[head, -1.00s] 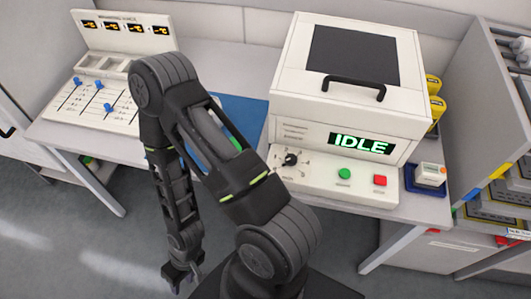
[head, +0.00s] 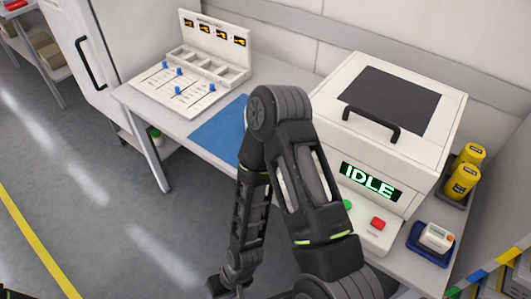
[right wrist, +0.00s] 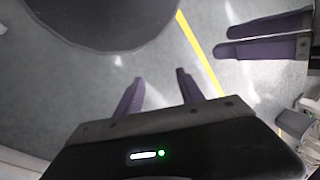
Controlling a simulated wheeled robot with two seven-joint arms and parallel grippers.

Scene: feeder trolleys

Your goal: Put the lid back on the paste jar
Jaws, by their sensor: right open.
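I cannot pick out the paste jar or its lid for certain. Two yellow containers (head: 462,181) with dark labels stand in a holder at the bench's right end. A small item with a green top (head: 156,135) is low under the bench, too small to identify. In the right wrist view, my left gripper (right wrist: 262,36) shows two separated, empty fingers. My right gripper (right wrist: 160,90) is open and empty above the floor.
The bench carries a white box-shaped machine (head: 345,130) reading IDLE, a blue mat (head: 217,128), a panel with blue knobs (head: 170,92) and a small device in a blue tray (head: 428,250). A white cabinet (head: 100,50) stands left. Floor left of the bench is clear.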

